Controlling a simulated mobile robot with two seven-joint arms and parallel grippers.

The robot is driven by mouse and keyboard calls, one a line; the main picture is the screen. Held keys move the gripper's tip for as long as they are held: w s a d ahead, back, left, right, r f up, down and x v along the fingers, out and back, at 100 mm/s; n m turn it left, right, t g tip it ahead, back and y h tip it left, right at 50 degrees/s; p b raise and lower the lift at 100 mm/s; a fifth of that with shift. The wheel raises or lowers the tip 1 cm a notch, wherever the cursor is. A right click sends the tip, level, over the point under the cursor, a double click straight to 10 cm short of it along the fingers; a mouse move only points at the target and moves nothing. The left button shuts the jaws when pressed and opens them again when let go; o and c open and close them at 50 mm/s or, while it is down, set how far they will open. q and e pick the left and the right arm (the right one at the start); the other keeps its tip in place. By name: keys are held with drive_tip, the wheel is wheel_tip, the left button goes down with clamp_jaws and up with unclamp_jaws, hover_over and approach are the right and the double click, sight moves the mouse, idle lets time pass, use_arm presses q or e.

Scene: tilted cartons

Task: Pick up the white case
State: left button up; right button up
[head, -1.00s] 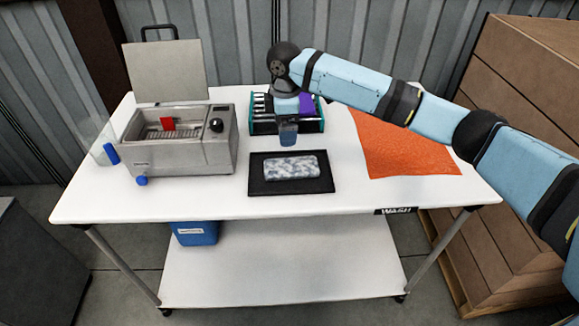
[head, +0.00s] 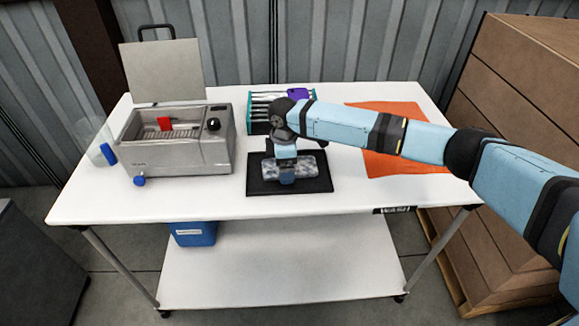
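The white case (head: 310,166), a rounded block with a blue-grey marbled pattern, lies flat on a black mat (head: 321,185) near the front middle of the table. My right gripper (head: 287,179) comes down over the middle of the case and hides part of it. It points downward, at or just above the case. Its fingers are too small and covered to tell whether they are open, shut or touching the case. My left gripper is not in view.
A grey metal machine (head: 185,155) with a raised lid stands at the left. A teal rack (head: 257,127) with a purple item (head: 299,94) is behind my gripper. An orange cloth (head: 385,164) lies at the right. The white tabletop (head: 220,200) is clear in front.

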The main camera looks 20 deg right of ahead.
drive_tip(key=shift+c, duration=0.5)
drive_tip(key=c, duration=0.7)
drive_tip(key=shift+c, duration=0.2)
